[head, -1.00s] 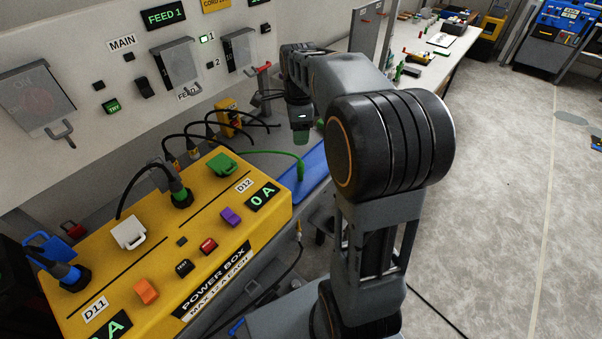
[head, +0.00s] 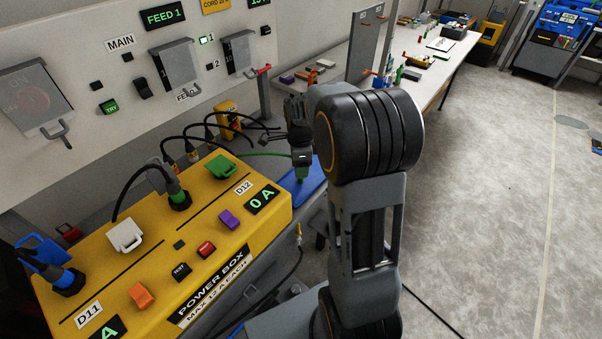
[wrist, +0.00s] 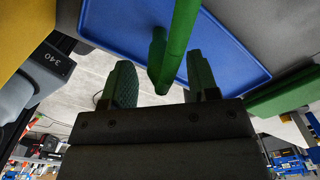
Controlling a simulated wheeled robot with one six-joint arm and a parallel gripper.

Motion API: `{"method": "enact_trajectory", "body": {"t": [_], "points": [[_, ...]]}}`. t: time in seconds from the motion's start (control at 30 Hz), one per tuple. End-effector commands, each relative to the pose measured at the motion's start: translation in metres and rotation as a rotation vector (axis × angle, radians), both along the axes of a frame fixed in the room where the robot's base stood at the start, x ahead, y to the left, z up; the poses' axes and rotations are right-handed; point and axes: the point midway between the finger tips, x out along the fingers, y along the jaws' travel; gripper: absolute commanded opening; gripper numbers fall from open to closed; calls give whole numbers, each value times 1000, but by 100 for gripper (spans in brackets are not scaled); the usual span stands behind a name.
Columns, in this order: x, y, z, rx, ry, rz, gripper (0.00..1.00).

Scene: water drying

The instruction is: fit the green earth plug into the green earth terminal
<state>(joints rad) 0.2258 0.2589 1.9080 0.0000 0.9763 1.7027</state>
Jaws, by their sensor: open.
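My gripper (head: 301,168) points down over the blue tray (head: 313,190) beside the yellow power box. In the wrist view its two green-padded fingers (wrist: 161,72) are apart. The green earth plug (wrist: 157,62) with its thick green lead (wrist: 181,32) shows between and beyond them, and I cannot tell whether either finger touches it. In the head view the plug (head: 300,181) is mostly hidden by the gripper, and its green lead (head: 265,154) runs left behind the box. I cannot make out the green earth terminal for certain; a green flap (head: 222,167) sits on the box top.
The yellow power box (head: 205,232) with plugs, coloured flaps and buttons fills the left front. A small yellow unit (head: 228,120) with black leads stands behind. The wall panel (head: 90,60) is at the back left. A cluttered bench (head: 425,80) stands behind; open floor is right.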

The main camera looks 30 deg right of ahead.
Motion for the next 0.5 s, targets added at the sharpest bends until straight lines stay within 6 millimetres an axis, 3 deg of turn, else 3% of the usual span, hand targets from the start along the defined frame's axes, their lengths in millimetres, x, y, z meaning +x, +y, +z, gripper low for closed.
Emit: {"method": "enact_trajectory", "body": {"t": [0.37, 0.5], "points": [[0, 0, -10, -1, -2, 1, 54], [0, 0, -10, -1, -2, 1, 43]]}}
